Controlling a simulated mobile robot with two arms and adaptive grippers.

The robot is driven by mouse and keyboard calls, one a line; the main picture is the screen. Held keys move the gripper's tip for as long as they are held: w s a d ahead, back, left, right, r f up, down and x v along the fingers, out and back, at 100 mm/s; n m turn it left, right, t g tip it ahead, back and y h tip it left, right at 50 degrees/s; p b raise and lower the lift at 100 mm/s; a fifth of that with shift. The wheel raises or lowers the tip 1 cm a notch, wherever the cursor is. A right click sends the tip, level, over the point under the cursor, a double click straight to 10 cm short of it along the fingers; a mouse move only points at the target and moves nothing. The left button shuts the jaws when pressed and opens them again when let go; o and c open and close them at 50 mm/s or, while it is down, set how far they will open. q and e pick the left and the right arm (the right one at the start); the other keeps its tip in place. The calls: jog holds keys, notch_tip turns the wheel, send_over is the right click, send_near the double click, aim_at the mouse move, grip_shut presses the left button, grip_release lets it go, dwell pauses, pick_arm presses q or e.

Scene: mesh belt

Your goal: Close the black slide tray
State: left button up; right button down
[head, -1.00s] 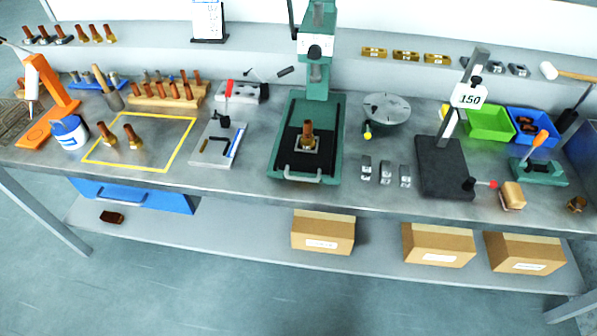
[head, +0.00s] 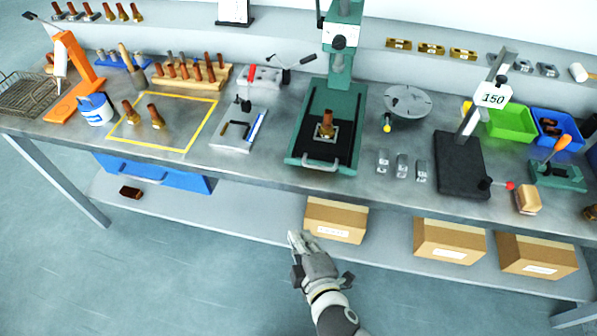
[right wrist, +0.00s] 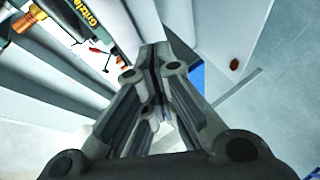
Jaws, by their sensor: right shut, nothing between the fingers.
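The black slide tray (head: 343,147) sits in the base of the green press (head: 346,98) on the bench. Its light handle (head: 321,164) is at the front edge. A small metal fixture holding a copper and brass part (head: 326,123) stands upright on the tray. I cannot tell exactly how far the tray is slid out. My right gripper (head: 296,238) is shut and empty, below and in front of the bench edge, apart from the handle. In the right wrist view its fingers (right wrist: 154,62) are together. My left gripper is not in view.
A cardboard box (head: 336,220) stands on the lower shelf near my right gripper. Small metal blocks (head: 402,166) lie right of the press, and a clamp plate (head: 238,128) lies left of it. A blue drawer (head: 150,172) hangs under the bench at left.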

aim_at(309, 136)
notch_tip(309, 136, up, 10)
jog(key=f+n+t, duration=0.1)
jog(key=t, duration=0.1)
jog(key=d+p+x, duration=0.1)
jog(key=x, duration=0.3)
jog(key=d+p+x, duration=0.1)
jog(key=x, duration=0.3)
jog(key=p+x, duration=0.2)
jog(key=x, duration=0.3)
jog(key=shift+w+d+r, duration=0.2)
jog(key=shift+w+d, duration=0.2)
jog(key=w+d, duration=0.1)
jog(key=w, duration=0.3)
jog(key=w+d, duration=0.1)
jog(key=w, duration=0.3)
jog(key=w+d, duration=0.1)
jog(key=w, duration=0.2)
jog(key=shift+w+d, duration=0.2)
jog(key=shift+w, duration=0.2)
